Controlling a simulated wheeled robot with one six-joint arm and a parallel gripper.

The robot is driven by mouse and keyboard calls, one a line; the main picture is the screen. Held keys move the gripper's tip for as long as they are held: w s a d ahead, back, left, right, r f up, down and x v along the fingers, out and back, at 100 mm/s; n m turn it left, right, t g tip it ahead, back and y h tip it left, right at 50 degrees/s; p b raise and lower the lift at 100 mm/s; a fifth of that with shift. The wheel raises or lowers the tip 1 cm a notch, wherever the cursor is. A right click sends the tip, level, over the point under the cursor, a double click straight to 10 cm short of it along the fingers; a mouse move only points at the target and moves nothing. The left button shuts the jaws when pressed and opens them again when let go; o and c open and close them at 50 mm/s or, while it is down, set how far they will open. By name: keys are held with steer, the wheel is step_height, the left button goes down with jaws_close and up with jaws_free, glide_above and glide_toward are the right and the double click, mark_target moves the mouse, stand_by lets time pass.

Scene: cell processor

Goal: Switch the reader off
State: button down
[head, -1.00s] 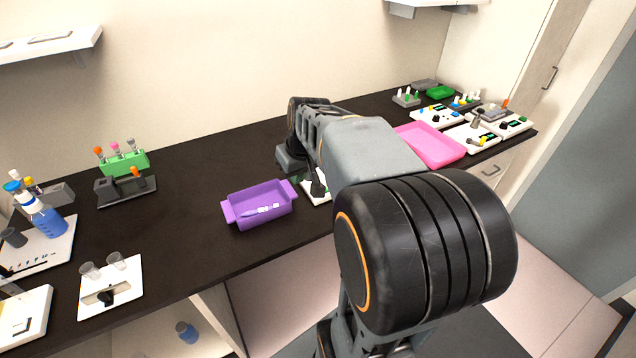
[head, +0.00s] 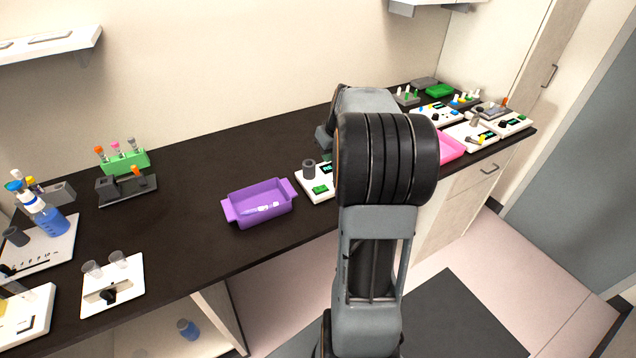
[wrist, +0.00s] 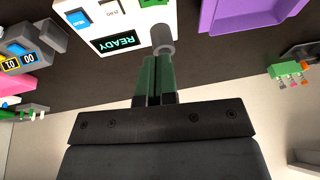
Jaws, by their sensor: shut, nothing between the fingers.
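The reader is a white box (wrist: 125,22) at the top of the wrist view, with a lit display (wrist: 118,41) reading READY in green. It has a blue button (wrist: 76,19), a pale button (wrist: 110,7) and a green pad (wrist: 154,2) at the top edge. A grey cylinder (wrist: 163,38) stands on its corner. My gripper (wrist: 154,60) is shut and empty, its green fingertips close to that cylinder in the picture; I cannot tell if they touch.
A purple tray (head: 232,213) with pale items stands left of the reader. A pink tray (head: 452,148) and several white devices (head: 470,137) stand to the right. A green rack (head: 125,163) with tubes is at the left. Dark bench is clear behind the purple tray.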

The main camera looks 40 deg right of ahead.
steer(key=p, duration=0.2)
glide_toward(316, 188)
steer(key=x, duration=0.5)
steer(key=shift+w+d+f, duration=0.1)
steer(key=shift+w, duration=0.15)
steer(key=shift+f, duration=0.8)
